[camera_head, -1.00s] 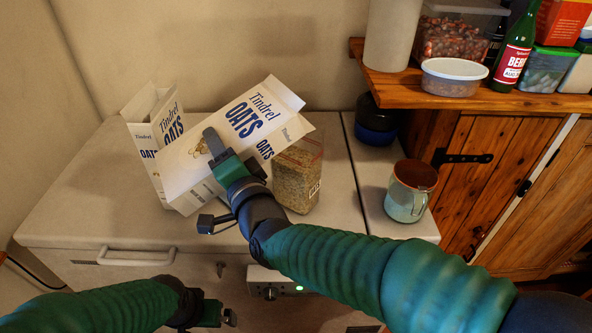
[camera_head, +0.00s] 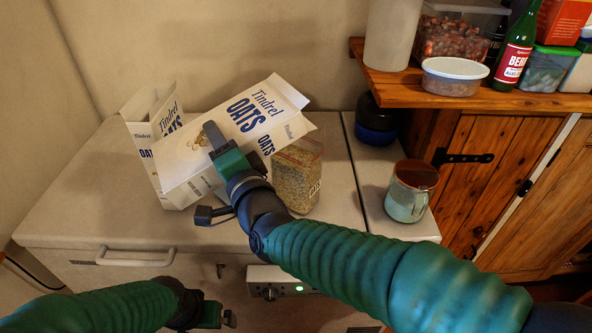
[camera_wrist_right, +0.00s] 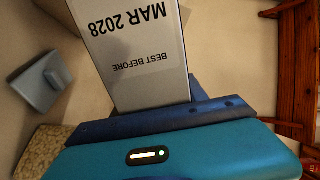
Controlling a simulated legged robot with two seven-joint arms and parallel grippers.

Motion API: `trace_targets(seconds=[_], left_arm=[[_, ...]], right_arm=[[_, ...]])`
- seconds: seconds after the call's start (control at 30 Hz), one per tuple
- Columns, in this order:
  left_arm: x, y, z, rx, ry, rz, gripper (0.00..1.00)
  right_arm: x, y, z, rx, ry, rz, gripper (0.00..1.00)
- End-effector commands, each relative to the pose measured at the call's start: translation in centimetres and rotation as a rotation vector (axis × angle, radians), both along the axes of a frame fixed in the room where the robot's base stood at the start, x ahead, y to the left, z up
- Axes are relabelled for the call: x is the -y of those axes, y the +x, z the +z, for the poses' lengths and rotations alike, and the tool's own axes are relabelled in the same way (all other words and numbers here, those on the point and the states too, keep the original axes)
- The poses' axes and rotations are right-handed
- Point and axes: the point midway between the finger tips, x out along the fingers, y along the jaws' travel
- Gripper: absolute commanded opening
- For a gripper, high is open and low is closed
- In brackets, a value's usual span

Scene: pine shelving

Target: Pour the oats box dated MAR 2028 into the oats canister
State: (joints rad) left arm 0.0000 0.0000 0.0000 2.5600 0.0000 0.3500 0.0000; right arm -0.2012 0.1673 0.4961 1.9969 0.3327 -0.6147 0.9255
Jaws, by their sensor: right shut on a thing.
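My right gripper (camera_head: 222,146) is shut on a white Tindrel oats box (camera_head: 257,116), which is tipped to the right. The box's open, flapped end is above the clear oats canister (camera_head: 298,182). In the right wrist view, the held box (camera_wrist_right: 138,85) shows BEST BEFORE MAR 2028 upside down. Oats nearly fill the visible part of the canister, and its label is partly hidden. No falling stream of oats is visible. A second oats box (camera_head: 140,135) stands upright behind, partly covered. My left gripper (camera_head: 222,316) is low at the bottom; its jaws are unclear.
A blue-green mug (camera_head: 408,195) stands right of the canister, with a dark lidded jar (camera_head: 376,120) behind it. A wooden shelf (camera_head: 400,85) at upper right carries containers and a green bottle (camera_head: 513,52). The worktop's (camera_head: 90,205) left front is clear.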

Motion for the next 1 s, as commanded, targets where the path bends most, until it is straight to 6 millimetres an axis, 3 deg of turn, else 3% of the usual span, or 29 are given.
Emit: trace_targets(seconds=[1.0], left_arm=[[0.00,0.00,-0.44,0.000,0.000,0.000,1.00]], right_arm=[[0.11,0.04,1.11,-0.025,0.056,-0.001,0.00]])
